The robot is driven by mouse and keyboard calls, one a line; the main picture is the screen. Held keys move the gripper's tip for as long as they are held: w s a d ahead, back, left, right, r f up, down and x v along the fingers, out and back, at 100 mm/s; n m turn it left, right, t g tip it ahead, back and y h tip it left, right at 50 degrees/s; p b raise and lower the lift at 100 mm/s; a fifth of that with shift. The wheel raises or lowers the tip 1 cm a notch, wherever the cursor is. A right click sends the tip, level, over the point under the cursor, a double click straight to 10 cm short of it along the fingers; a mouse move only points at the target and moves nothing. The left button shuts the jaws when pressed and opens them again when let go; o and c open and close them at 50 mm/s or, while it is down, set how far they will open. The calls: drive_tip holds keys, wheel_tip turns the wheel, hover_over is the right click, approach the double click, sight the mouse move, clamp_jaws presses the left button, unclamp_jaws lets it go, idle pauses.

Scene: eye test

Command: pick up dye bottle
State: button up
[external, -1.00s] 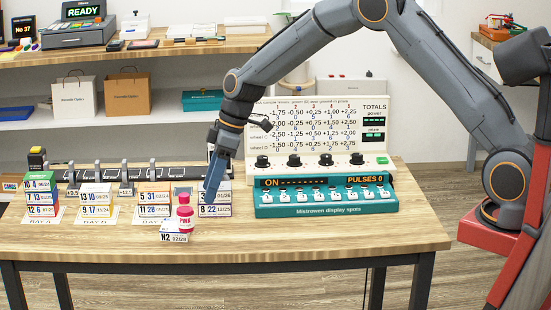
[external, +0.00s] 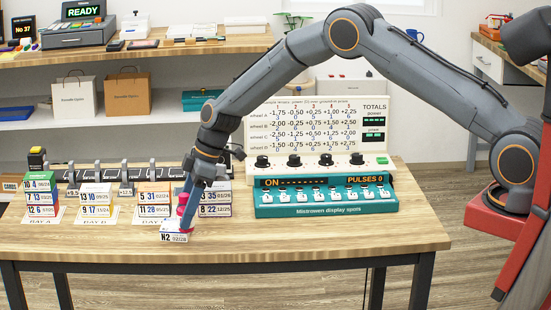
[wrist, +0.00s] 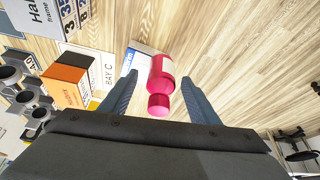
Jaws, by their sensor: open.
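The dye bottle (wrist: 160,85) is pink with a pale label and a round pink cap. In the wrist view it lies between the two fingers of my open gripper (wrist: 158,92), with a visible gap on each side. In the external view my gripper (external: 186,215) reaches down over the bottle (external: 182,199) and hides most of it.
Small boxes (external: 155,204) stand in labelled bays left of my gripper, with another stack (external: 215,204) close behind it. A teal display console (external: 325,203) stands to the right.

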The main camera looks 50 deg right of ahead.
drive_tip(key=shift+f, duration=0.3)
drive_tip(key=c, duration=1.3)
wheel_tip(320, 180, up, 9)
drive_tip(key=b, duration=0.3)
drive_tip(key=shift+w+r, duration=0.15)
drive_tip(key=shift+r, duration=0.05)
drive_tip(key=shift+w+a+r+b, duration=0.15)
drive_tip(key=shift+w+b, duration=0.25)
drive_tip(key=shift+b, duration=0.6)
drive_tip(key=w+b, duration=0.2)
drive_tip(key=b, duration=0.2)
hover_over(166, 225)
drive_tip(key=s+d, duration=0.2)
drive_tip(key=shift+w+a+f+b, duration=0.1)
drive_tip(key=shift+f+b, duration=0.1)
drive_tip(key=shift+f, duration=2.15)
drive_tip(key=shift+w+f+b, duration=0.1)
drive_tip(key=shift+f+b, duration=0.05)
drive_tip(key=shift+f, duration=2.2)
